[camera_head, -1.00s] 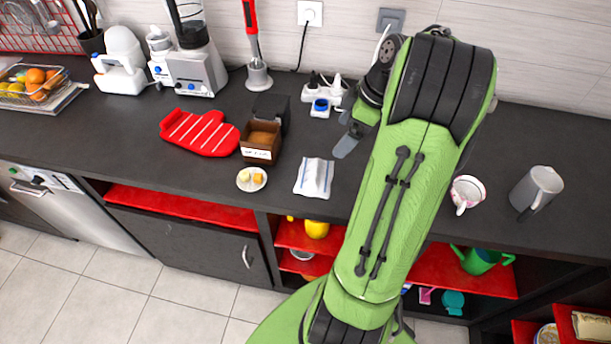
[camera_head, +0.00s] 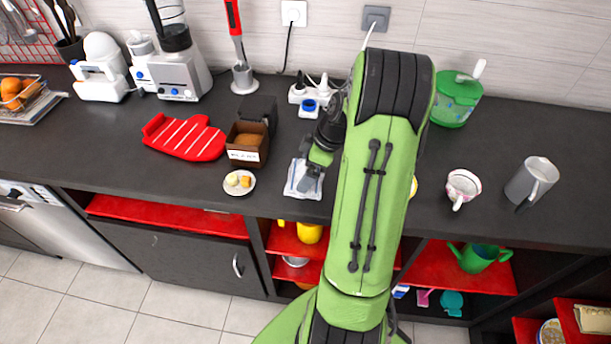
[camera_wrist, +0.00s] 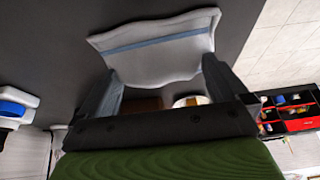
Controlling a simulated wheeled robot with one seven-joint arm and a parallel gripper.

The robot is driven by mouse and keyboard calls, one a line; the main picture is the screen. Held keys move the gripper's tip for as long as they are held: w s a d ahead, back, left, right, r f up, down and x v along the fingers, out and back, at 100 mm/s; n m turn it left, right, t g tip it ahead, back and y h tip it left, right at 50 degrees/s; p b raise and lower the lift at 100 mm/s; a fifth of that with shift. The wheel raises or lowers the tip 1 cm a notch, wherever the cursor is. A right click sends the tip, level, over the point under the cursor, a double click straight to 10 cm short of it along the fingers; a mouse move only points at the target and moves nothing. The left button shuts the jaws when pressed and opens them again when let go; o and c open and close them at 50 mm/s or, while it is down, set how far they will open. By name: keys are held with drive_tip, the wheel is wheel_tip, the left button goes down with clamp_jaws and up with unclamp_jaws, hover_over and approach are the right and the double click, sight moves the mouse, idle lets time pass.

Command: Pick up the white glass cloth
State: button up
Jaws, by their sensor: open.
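The white glass cloth (camera_head: 300,184) with a blue stripe lies on the dark counter near its front edge, right of the small plate. In the wrist view the cloth (camera_wrist: 160,50) lies just beyond the fingertips. My gripper (camera_head: 313,178) is above the cloth and covers its right part in the head view. In the wrist view my gripper (camera_wrist: 160,82) is open, with its fingers apart on either side of the cloth's near edge. I cannot tell whether the fingers touch the cloth.
A small plate (camera_head: 232,189) with food and a brown box (camera_head: 243,153) stand left of the cloth. A power strip (camera_head: 302,94) with plugs lies behind it. A red mitt (camera_head: 190,138) lies farther left. A cup (camera_head: 462,186) and a grey mug (camera_head: 530,181) stand right of my arm.

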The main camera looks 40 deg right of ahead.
drive_tip(key=c, duration=0.8)
wheel_tip(320, 180, up, 10)
drive_tip(key=shift+r+p, duration=0.1)
drive_tip(key=shift+p, duration=1.1)
drive_tip(key=o, duration=0.4)
drive_tip(key=shift+c, duration=1.3)
